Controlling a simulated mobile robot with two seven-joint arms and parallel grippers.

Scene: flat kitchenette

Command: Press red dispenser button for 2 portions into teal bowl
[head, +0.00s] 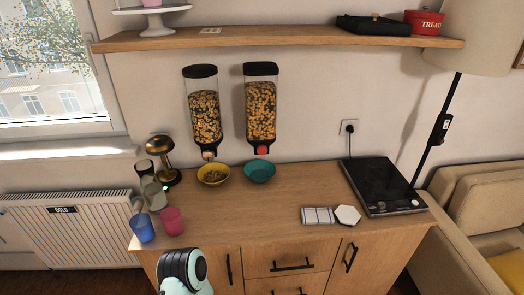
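Two cereal dispensers hang on the wall above the counter. The right dispenser (261,108) has a red button (262,150) at its bottom. The teal bowl (260,172) stands on the counter below it and looks empty. The left dispenser (205,115) has a pale, tan-looking button (208,155). Below it stands a yellow bowl (214,174) with some cereal in it. A rounded black and pale teal part of my own arm shows at the bottom edge. Neither gripper's fingers are in view.
A brass lamp (160,158), glasses and blue and pink cups (171,221) stand at the counter's left. A black hob (383,187), a white hexagonal piece (347,215) and a tiled piece (318,215) lie at right. The counter's middle front is clear. A shelf (280,38) hangs above.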

